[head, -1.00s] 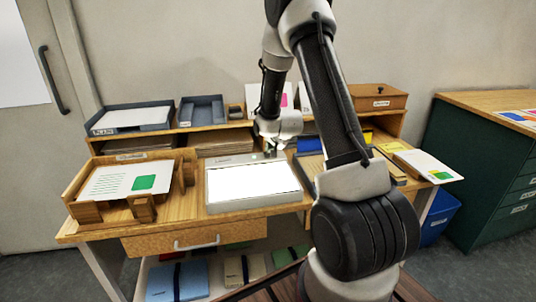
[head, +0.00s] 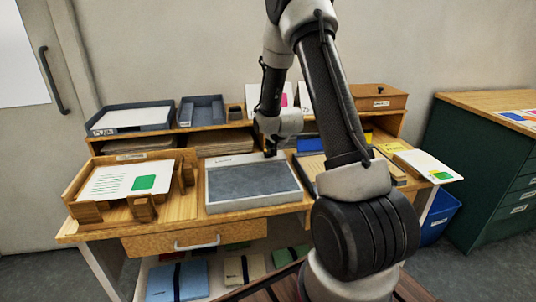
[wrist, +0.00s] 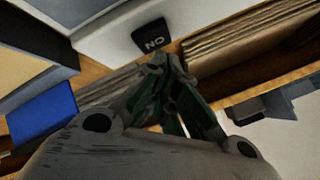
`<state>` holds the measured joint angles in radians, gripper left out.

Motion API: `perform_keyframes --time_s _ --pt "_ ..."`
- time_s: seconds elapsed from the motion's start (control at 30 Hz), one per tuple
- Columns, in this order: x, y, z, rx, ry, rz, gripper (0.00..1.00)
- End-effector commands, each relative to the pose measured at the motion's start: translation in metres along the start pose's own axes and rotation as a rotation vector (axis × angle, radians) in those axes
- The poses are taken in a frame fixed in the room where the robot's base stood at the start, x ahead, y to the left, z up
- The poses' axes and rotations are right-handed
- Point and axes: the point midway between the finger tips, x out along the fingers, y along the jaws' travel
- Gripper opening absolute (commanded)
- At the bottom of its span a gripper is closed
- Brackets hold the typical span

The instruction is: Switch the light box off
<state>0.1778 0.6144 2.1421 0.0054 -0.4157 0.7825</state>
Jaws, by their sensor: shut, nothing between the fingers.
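The light box (head: 250,182) lies flat on the wooden desk (head: 185,207). Its panel is dark grey and unlit inside a pale frame. In the wrist view a black switch (wrist: 151,37) with white lettering, upside down and reading ON, sits at the edge of the light box's pale frame (wrist: 108,38). My gripper (head: 270,153) is at the back right corner of the light box, over the switch area. In the wrist view my gripper (wrist: 163,68) is shut and empty, its fingertips just beside the switch. Whether they touch it I cannot tell.
A wooden holder (head: 88,212) with a printed card stands left of the light box. Grey trays (head: 130,118) and a wooden box (head: 378,97) sit on the shelf behind. My arm hides part of the desk on the right.

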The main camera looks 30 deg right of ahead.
Motion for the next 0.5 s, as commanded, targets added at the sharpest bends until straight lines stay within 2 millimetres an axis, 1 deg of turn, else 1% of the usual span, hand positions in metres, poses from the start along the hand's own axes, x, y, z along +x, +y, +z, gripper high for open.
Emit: perform_keyframes --time_s 0.3,0.5 --pt "-0.002 -0.001 -0.001 0.000 0.000 0.000 0.00" --pt "-0.015 -0.011 -0.011 0.000 0.001 -0.001 0.00"
